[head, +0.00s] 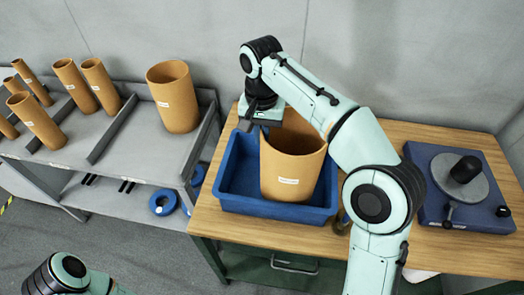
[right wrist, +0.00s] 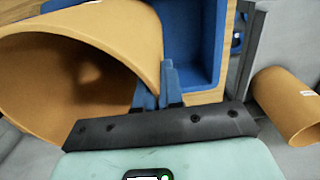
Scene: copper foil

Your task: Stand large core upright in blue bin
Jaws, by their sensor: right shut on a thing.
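The large core (head: 291,172), a wide tan tube with a white label, stands about upright in the right part of the blue bin (head: 245,205). Its lower end is hidden behind the bin's front wall, so I cannot tell whether it touches the floor. My right gripper (head: 263,124) is at the core's top left rim, shut on its wall. In the right wrist view, the blue fingers (right wrist: 160,88) pinch the edge of the core (right wrist: 70,65), with the bin (right wrist: 190,40) beyond. My left gripper is out of view; only part of that arm shows at bottom left.
The bin stands on a wooden table (head: 400,140). A blue machine with a grey disc and black knob (head: 466,170) sits on the right. A grey rack (head: 120,150) on the left holds several thinner tubes and another wide tube (head: 172,97). Blue rings (head: 163,202) lie on its lower shelf.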

